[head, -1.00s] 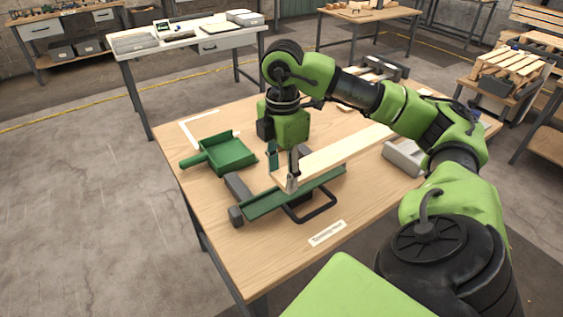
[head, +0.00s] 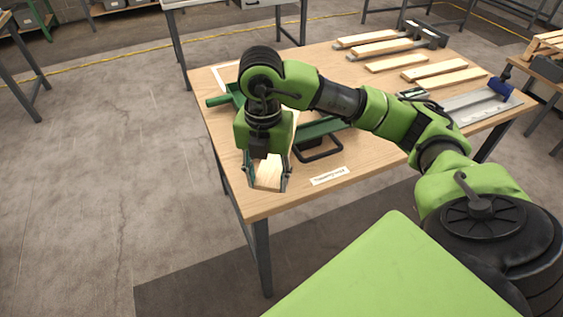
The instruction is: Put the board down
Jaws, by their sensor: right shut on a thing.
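My right gripper (head: 267,184) points down near the front left edge of the table. It is shut on a pale wooden board (head: 268,172), whose end shows between the two fingers. The rest of the board is mostly hidden behind my gripper and wrist. I cannot tell whether the board touches the tabletop. The green stand with a black loop handle (head: 322,152) is just behind and right of the gripper, partly covered by my arm. My left gripper is not in view.
The wooden table (head: 245,208) has a paper label (head: 329,176) near its front edge. Several loose boards (head: 396,63) and a grey tool with a blue handle (head: 500,87) lie at the right.

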